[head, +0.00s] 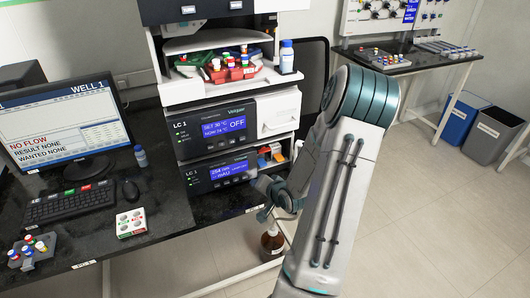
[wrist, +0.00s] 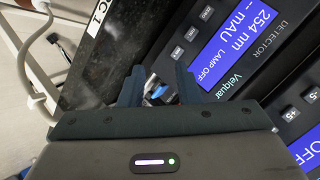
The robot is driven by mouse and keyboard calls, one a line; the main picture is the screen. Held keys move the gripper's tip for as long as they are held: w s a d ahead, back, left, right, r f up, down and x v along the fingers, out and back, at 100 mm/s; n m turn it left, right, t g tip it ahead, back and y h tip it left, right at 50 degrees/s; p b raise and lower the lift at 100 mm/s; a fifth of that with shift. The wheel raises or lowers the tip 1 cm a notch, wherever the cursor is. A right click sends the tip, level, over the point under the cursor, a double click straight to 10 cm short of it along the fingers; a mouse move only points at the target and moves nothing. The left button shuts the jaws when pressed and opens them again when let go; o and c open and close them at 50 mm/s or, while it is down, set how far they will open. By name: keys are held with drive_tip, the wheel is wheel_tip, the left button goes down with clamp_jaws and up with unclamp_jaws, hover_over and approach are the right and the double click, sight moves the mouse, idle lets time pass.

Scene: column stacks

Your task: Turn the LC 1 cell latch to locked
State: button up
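The LC 1 detector (head: 218,172) is the lower module of the stack in the head view. Its front panel (wrist: 232,60) fills the right of the wrist view and reads 254 nm and LAMP OFF. A small blue and metallic part (wrist: 158,91), which looks like the cell latch, shows between my fingers. Its lock position is too small to tell. My gripper (wrist: 160,68) has its two fingers apart, one on each side of this part, with visible gaps. In the head view my gripper (head: 263,187) is at the detector's right end and hides the latch.
The upper LC 1 module (head: 215,128) reads OFF. An open compartment with coloured items (head: 271,155) lies right of the detector. A brown bottle (head: 272,242) stands below my gripper. The dark bench edge (wrist: 108,45) is close to my left finger in the wrist view.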

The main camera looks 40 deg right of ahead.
sight(264, 151)
drive_tip(key=s+d+r+m+t+h+p, duration=0.1)
drive_tip(key=s+d+r+m+t+h, duration=0.2)
drive_tip(key=d+m+t, duration=0.5)
drive_tip(key=shift+m+g, duration=0.4)
drive_tip(key=shift+g, duration=0.5)
drive_tip(key=p+x, duration=0.1)
drive_tip(key=x, duration=0.3)
drive_tip(key=p+x, duration=0.1)
drive_tip(key=x, duration=0.3)
drive_tip(key=p+x, duration=0.1)
drive_tip(key=x, duration=0.3)
drive_tip(key=shift+w+a+f, duration=0.2)
drive_tip(key=shift+w+a, duration=0.1)
drive_tip(key=shift+a, duration=0.05)
clamp_jaws()
